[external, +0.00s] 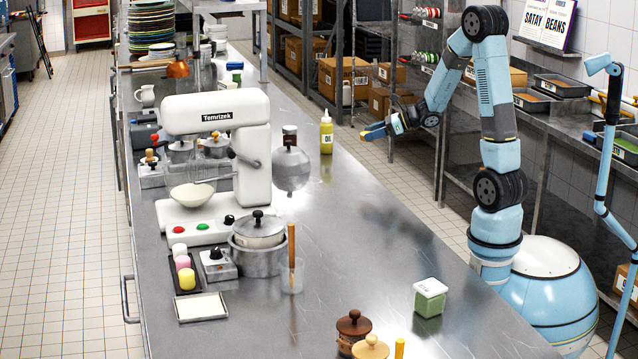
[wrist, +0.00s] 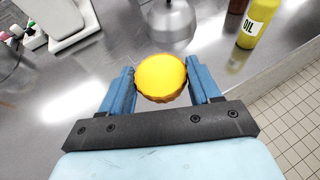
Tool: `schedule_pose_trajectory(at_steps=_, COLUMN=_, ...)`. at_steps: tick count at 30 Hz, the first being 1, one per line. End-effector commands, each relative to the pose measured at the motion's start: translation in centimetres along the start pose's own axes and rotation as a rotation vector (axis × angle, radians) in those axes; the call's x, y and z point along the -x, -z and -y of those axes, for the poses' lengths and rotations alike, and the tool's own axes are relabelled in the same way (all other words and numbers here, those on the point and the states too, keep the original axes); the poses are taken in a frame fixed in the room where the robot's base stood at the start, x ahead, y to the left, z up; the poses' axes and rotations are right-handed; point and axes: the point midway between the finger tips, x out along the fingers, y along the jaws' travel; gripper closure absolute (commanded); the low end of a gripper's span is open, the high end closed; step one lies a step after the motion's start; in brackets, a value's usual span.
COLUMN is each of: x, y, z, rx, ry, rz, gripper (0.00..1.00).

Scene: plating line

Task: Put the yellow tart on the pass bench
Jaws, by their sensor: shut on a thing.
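The yellow tart (wrist: 161,76) has a round yellow top and a browner fluted crust. My gripper (wrist: 160,70) is shut on it, with one blue finger on each side. No label shows whether this is the pass bench.
A yellow oil bottle (external: 326,136) stands near the bench edge; it also shows in the wrist view (wrist: 256,24). A white mixer (external: 215,112), a lidded pot (external: 258,258) and a green-and-white container (external: 430,299) stand on the bench. The bench's middle right is clear.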

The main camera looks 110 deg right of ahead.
Motion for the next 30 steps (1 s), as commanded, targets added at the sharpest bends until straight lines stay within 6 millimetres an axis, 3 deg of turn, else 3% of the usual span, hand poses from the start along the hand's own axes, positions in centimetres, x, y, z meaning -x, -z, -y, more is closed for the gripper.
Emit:
schedule_pose_trajectory(at_steps=14, x=-8.5, y=0.7, z=3.6, rx=-0.003, ry=-0.001, rz=0.0, gripper=0.5)
schedule_pose_trajectory(at_steps=18, x=-10.4, y=2.0, z=4.3, rx=-0.005, ry=-0.001, rz=-0.001, gripper=0.5)
schedule_pose_trajectory(at_steps=24, x=-12.8, y=3.4, z=5.1, rx=-0.003, ry=0.0, rz=-0.001, gripper=0.5)
schedule_pose_trajectory(at_steps=30, x=-13.8, y=3.9, z=5.4, rx=-0.001, ry=0.0, rz=0.0, gripper=0.5)
